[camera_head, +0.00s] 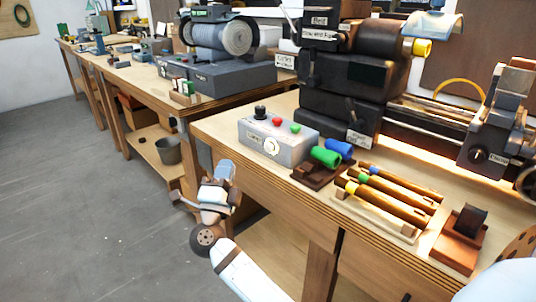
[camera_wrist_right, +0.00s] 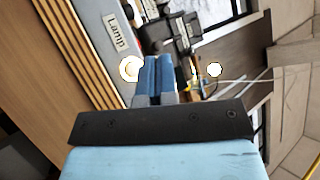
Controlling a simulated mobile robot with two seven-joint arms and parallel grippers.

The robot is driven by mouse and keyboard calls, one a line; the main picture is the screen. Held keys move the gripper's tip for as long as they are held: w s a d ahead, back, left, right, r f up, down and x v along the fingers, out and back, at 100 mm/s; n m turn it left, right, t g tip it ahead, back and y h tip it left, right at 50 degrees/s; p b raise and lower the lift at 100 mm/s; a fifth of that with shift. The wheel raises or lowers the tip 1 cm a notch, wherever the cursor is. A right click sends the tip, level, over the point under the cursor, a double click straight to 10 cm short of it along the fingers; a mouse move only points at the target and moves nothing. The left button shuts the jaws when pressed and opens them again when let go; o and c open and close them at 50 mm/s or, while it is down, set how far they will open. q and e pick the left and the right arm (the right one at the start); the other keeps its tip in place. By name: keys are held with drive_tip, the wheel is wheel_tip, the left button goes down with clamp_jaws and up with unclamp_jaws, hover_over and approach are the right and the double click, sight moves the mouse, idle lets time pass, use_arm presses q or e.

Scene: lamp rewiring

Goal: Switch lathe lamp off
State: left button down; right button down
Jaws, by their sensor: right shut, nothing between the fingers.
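The grey control box (camera_head: 278,138) stands at the front left corner of the lathe bench, with a black knob, a red button and a green button on top. Its front face carries a small label and a round white switch (camera_head: 271,146). In the right wrist view the label reads "Lamp" (camera_wrist_right: 117,33), and the white switch (camera_wrist_right: 131,68) shows just left of my fingertips. My right gripper (camera_head: 225,168) is shut and empty, in front of the bench edge and below left of the box. Its blue fingers (camera_wrist_right: 157,75) are together. Contact with the switch cannot be told. My left gripper is not in view.
Green (camera_head: 325,157) and blue cylinders lie right of the box. Several wooden-handled tools (camera_head: 390,200) lie on a rack farther right. The dark lathe (camera_head: 355,75) stands behind. A pale blue shade (camera_head: 435,25) is at top right. Open floor (camera_head: 90,200) lies left.

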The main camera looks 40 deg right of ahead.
sight(269, 147)
drive_tip(key=shift+r, duration=0.1)
